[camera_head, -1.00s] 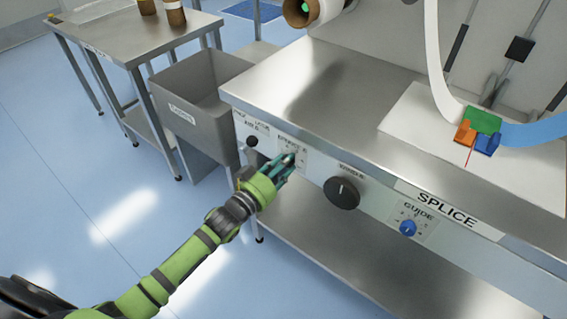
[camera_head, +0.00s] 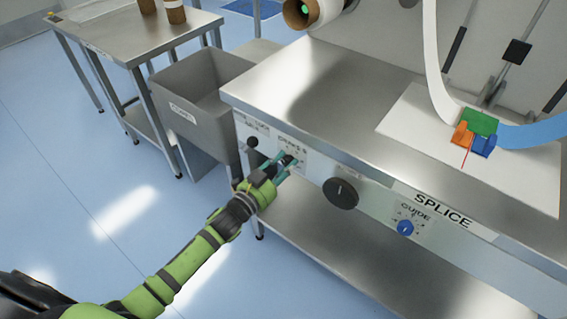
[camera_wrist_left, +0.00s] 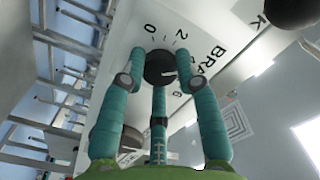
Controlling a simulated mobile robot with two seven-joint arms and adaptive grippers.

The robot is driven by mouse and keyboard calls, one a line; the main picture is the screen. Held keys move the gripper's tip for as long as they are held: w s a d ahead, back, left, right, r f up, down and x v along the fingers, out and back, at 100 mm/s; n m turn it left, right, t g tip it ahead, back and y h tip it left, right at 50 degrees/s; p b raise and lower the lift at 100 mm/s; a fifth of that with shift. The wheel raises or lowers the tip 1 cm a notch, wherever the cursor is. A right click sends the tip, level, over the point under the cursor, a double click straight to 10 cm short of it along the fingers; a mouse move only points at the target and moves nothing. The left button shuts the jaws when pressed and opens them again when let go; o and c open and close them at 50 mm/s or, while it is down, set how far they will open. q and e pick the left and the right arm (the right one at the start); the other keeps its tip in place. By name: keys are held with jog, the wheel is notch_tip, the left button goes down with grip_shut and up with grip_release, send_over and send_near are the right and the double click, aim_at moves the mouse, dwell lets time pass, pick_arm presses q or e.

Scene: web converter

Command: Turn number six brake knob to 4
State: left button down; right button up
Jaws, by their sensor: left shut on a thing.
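The BRAKE 6 knob is black and round (camera_wrist_left: 159,68), on the white front panel below the steel bench top. In the wrist view it has a pale pointer mark at its right side, and the printed 0 and 2 show above it. The other dial numbers are hidden or unclear. My left gripper (camera_head: 283,168), with teal fingers, is shut on this knob, its fingers around the knob's sides. In the head view the fingers partly cover the knob and its dial. My right gripper is not in view.
A black knob (camera_head: 341,193) sits just right of the brake knob, and a blue GUIDE knob (camera_head: 405,228) further right. A small black knob (camera_head: 252,142) is close on the left. A grey bin (camera_head: 190,128) stands left of the bench; open floor lies before it.

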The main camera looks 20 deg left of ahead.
pick_arm(q)
jog(key=shift+w+d+r+m, duration=0.1)
jog(key=shift+r+m, duration=0.15)
jog(key=shift+m, duration=0.4)
jog(key=shift+d+r+m, duration=0.1)
jog(key=shift+r+m, duration=0.15)
jog(key=shift+m, duration=0.4)
jog(key=c, duration=0.9)
grip_release()
jog(key=shift+d+f, duration=0.1)
jog(key=shift+f, duration=0.05)
jog(key=shift+f, duration=0.15)
jog(key=shift+s+a, duration=0.25)
jog(key=shift+s, duration=0.15)
jog(key=v, duration=1.1)
jog(key=shift+s, duration=0.2)
